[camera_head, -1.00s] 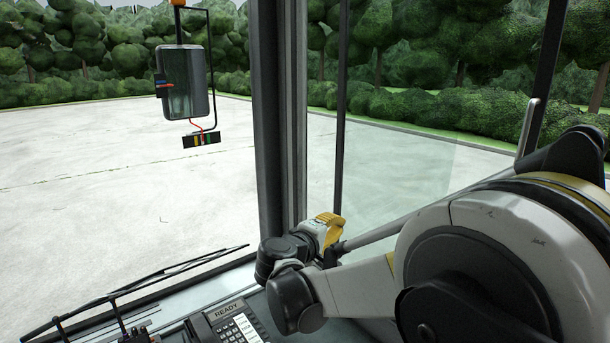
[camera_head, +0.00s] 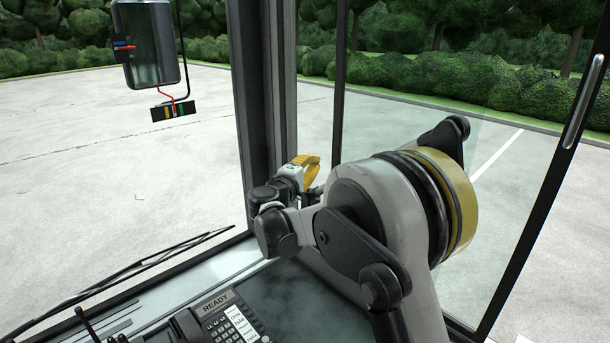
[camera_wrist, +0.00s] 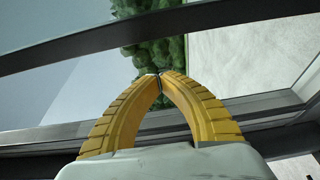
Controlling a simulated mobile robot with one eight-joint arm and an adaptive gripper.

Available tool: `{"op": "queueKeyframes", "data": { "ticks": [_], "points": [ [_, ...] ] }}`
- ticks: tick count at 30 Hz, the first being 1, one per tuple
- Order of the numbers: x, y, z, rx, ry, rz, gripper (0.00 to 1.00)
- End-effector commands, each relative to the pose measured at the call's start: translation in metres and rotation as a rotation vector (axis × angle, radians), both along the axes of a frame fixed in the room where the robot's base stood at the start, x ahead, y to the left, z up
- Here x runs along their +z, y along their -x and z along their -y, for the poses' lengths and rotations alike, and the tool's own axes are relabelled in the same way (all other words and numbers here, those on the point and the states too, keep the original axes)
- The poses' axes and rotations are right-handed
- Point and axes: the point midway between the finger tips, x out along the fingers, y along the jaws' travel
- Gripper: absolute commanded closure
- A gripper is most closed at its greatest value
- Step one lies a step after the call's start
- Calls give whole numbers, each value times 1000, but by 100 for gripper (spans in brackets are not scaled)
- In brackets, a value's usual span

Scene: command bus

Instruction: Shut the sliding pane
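The side window with its sliding pane fills the right of the head view. A dark slanted frame bar with a silver upright handle (camera_head: 584,102) stands at the far right. Clear glass (camera_head: 400,120) lies between a thin dark upright and that bar; I cannot tell exactly where the pane's edge is. My gripper (camera_head: 311,163), with yellow fingers, is beside the thick dark corner pillar, well left of the handle. In the wrist view my gripper (camera_wrist: 157,76) has its fingertips together, with nothing clearly held, in front of a grey frame rail (camera_wrist: 270,104).
A dashboard with a READY keypad (camera_head: 222,312) lies below my arm. A windscreen wiper (camera_head: 150,270) crosses the lower left, and a mirror (camera_head: 147,45) hangs outside at upper left. The thick pillar (camera_head: 262,90) stands close to my gripper.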

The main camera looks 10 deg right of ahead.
Motion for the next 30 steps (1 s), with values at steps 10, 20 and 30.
{"op": "queueKeyframes", "data": {
  "ticks": [10, 20, 30],
  "points": [
    [0, 34, 19, -1, -1, -1, 100],
    [0, 35, 20, 0, -1, -1, 100],
    [0, 62, 38, -2, -1, -1, 100]
  ]
}}
